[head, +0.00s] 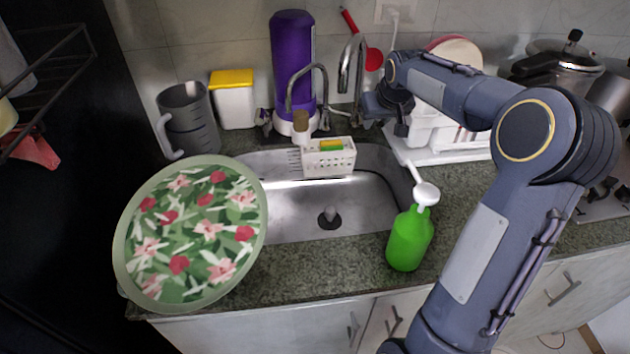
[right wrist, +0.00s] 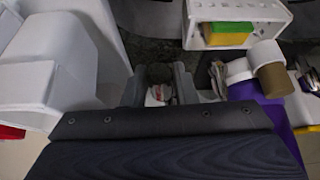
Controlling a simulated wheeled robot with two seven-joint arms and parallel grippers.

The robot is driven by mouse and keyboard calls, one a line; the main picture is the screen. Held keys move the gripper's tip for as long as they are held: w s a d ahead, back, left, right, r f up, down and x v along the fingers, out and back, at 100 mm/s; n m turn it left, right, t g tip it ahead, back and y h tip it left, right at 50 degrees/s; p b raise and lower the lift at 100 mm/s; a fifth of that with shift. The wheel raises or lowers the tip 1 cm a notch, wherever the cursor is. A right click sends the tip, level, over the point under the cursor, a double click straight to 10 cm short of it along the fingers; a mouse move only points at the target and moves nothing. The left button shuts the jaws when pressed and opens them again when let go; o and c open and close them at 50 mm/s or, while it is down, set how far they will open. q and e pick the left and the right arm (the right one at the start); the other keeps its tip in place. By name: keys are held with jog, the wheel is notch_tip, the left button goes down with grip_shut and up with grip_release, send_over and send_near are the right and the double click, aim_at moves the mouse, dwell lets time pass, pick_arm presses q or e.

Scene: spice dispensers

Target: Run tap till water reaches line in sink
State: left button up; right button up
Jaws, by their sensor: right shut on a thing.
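The steel sink (head: 285,222) is set in the stone counter, with a dark drain piece (head: 329,218) on its floor. I see no water in it, and no fill line can be made out. The chrome tap (head: 346,68) stands behind the basin's back edge, its spout arching up. My right gripper (head: 372,106) is just right of the tap's base, shut on what looks like the tap handle, mostly hidden there. In the right wrist view, a small pale and reddish part (right wrist: 157,96) shows between the fingers (right wrist: 159,88). My left gripper is out of view.
A white caddy (head: 317,163) with a sponge sits at the basin's back edge. A second thin spout (head: 291,85) and a purple bottle (head: 292,50) stand behind it. A green soap bottle (head: 408,240) is front right. A floral tray (head: 195,235) covers the left counter.

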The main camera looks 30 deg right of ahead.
jog(key=shift+w+r+p, duration=0.15)
jog(key=shift+r+p, duration=0.3)
jog(key=shift+r, duration=0.1)
jog(key=shift+w+r+p, duration=0.15)
jog(key=shift+r+p, duration=0.25)
jog(key=shift+r, duration=0.15)
jog(key=shift+d+r, duration=0.1)
jog(key=shift+w+r+p, duration=0.35)
jog(key=shift+r+p, duration=0.45)
jog(key=shift+p, duration=0.2)
jog(key=shift+d, duration=0.1)
jog(key=shift+f, duration=0.15)
dwell(5.6)
